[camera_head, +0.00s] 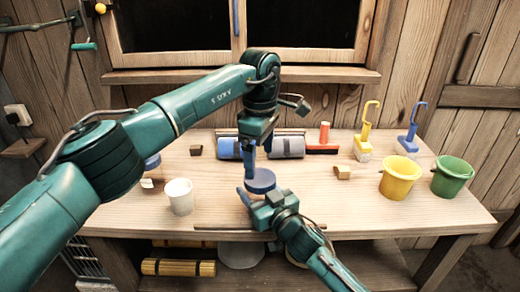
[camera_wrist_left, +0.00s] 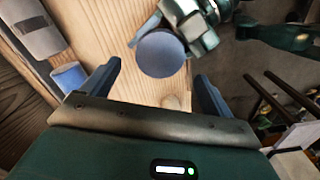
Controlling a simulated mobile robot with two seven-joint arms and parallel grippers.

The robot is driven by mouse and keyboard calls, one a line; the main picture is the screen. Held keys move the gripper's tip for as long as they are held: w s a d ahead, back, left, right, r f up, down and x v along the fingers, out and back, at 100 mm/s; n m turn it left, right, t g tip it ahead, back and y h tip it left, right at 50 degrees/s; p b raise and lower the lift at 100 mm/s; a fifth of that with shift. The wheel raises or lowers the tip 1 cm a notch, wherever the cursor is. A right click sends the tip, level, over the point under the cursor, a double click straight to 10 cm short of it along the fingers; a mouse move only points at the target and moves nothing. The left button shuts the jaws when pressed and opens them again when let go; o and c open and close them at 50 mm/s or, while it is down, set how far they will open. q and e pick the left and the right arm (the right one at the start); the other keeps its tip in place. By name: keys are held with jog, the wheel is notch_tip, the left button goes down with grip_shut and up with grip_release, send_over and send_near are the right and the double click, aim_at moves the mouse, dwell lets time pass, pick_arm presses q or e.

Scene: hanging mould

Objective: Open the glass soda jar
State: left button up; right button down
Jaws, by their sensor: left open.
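A round blue lid (camera_head: 260,180) faces up near the table's front edge; I take it for the soda jar's lid. The jar's body under it is hidden. In the left wrist view the lid (camera_wrist_left: 161,54) lies beyond and between my left fingertips. My left gripper (camera_head: 260,160) is open above the lid, pointing down, with nothing seen in it. My right gripper (camera_head: 260,202) is beside the lid, on its near side, with one blue finger at the lid's left. Whether its fingers touch the jar is hidden.
A white cup (camera_head: 179,196) stands left on the wooden table (camera_head: 330,210). Blue and grey rolls (camera_head: 288,146) lie behind the grippers. A small wooden block (camera_head: 343,172), a yellow bucket (camera_head: 399,177) and a green bucket (camera_head: 451,175) stand right.

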aim_at(260, 177)
pick_arm(q)
notch_tip(260, 177, down, 6)
jog(key=shift+r, duration=0.1)
dwell(0.4)
jog(key=c, duration=1)
jog(key=n, duration=0.3)
jog(key=o, duration=1.1)
